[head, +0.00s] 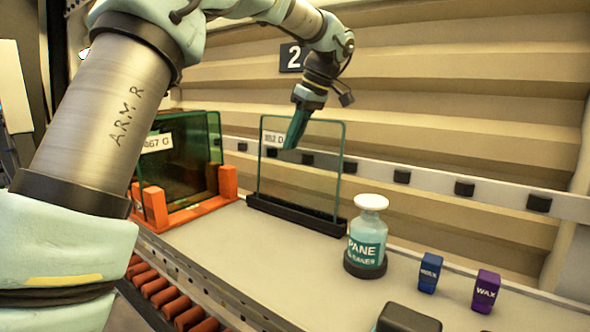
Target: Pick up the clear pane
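The clear pane (300,182) stands upright in a dark base strip (290,213) on the bench, in the middle of the head view. It has a greenish edge and a small white label at its upper left. My gripper (292,143) points down at the pane's upper part and overlaps its top edge in the picture. I cannot tell whether it touches the pane or is in front of it or behind it. The fingers show as one dark teal shape, seen from the side, so any gap between them is hidden.
A dark green pane (190,165) stands in an orange rack (205,207) at the left. A pane cleaner bottle (366,240), a blue box (430,272) and a purple wax box (486,291) stand to the right. Orange rollers (165,297) run below the bench's front edge.

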